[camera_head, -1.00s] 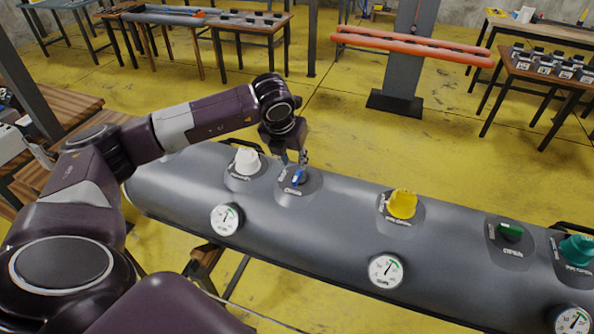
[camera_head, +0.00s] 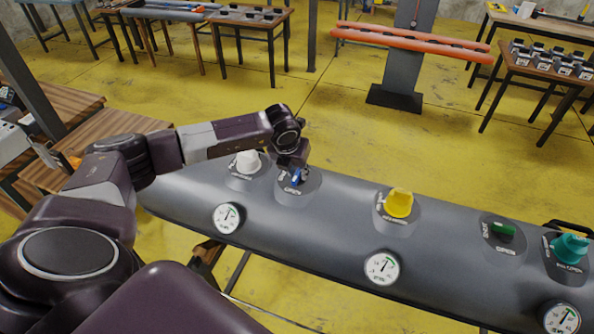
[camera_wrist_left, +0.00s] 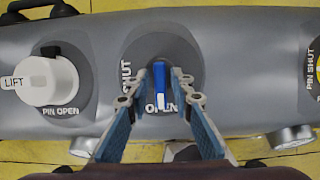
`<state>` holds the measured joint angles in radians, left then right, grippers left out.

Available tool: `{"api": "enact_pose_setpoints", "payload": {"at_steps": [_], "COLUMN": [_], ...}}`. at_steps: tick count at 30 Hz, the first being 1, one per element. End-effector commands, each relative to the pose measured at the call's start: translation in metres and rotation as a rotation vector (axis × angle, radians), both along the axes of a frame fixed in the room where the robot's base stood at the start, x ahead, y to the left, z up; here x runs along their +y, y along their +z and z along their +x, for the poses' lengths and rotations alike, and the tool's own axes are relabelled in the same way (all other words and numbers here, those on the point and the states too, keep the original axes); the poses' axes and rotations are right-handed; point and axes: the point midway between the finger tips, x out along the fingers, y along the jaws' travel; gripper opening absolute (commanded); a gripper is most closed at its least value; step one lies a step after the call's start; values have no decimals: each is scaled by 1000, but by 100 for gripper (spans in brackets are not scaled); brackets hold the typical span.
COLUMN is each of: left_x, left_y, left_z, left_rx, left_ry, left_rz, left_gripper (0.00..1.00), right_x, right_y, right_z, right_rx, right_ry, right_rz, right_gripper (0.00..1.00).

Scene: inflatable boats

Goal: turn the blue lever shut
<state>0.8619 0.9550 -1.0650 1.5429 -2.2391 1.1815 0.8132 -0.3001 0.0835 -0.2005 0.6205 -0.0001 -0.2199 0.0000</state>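The blue lever (camera_head: 296,176) stands on a round dark patch of the grey inflatable tube (camera_head: 330,225), left of the middle in the head view. In the left wrist view the blue lever (camera_wrist_left: 159,78) has a white end that points down to the word OPEN; the word SHUT is to its left. My left gripper (camera_wrist_left: 159,83) is over the patch, one finger on each side of the lever. Gaps show between the lever and both fingers. In the head view my left gripper is mostly hidden behind its wrist. My right gripper is not in view.
A white cap (camera_head: 247,161) marked LIFT sits close left of the blue lever. A yellow cap (camera_head: 399,203), a green lever (camera_head: 502,229) and a teal cap (camera_head: 570,247) follow to the right. Round gauges (camera_head: 227,218) line the near side. Tables stand behind, with yellow floor between.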

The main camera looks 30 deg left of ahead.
Motion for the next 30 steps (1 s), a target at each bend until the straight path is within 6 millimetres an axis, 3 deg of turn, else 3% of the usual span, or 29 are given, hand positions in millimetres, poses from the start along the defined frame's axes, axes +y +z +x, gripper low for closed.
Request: {"api": "enact_pose_setpoints", "payload": {"at_steps": [5,17,30], "left_x": [0,1,7], "left_y": [0,-2,-6], "left_z": [0,0,0], "left_rx": [0,-1,-4], "left_ry": [0,-35,-342], "left_rz": [0,0,1], "left_gripper": [0,0,0], "right_x": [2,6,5], "right_y": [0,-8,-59], "right_z": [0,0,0], "right_rx": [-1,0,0], "right_ry": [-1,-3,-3], "right_rz": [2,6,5], "right_gripper": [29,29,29]}}
